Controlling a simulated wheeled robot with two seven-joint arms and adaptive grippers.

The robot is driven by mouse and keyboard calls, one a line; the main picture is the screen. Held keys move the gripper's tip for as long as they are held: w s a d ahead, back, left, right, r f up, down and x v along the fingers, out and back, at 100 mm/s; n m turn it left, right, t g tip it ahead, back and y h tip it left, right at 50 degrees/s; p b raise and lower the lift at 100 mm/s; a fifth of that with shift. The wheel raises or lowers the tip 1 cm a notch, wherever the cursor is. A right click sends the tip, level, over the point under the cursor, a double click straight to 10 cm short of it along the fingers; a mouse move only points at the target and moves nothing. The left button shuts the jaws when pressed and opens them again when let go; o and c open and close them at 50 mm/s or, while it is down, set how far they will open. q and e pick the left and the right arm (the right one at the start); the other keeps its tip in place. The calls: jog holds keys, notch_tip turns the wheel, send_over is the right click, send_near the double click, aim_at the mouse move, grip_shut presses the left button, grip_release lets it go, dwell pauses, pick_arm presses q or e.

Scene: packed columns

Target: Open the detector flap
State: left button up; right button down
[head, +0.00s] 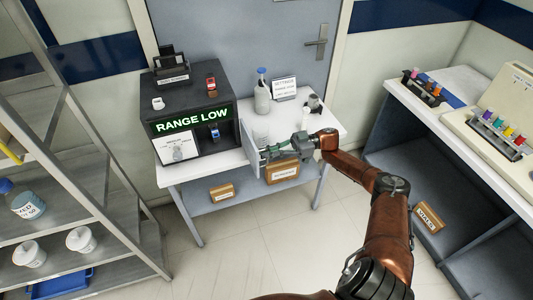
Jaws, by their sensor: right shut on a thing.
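The detector (190,94) is a black box on a white table, with a green "RANGE LOW" display. Its light grey flap (249,146) stands out from the right side of the front, swung away from the face. The front opening shows, with a small blue-topped item (214,131) at it. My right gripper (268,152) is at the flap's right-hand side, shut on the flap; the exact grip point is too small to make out. My left gripper is not in view.
A metal rack (110,205) is at left; a bench with vial racks (505,138) is at right. The floor between is clear.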

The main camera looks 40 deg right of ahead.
jog(key=c, duration=2.1)
grip_release()
jog(key=shift+w+r, duration=0.1)
jog(key=shift+w, duration=0.05)
jog(key=v, duration=1.2)
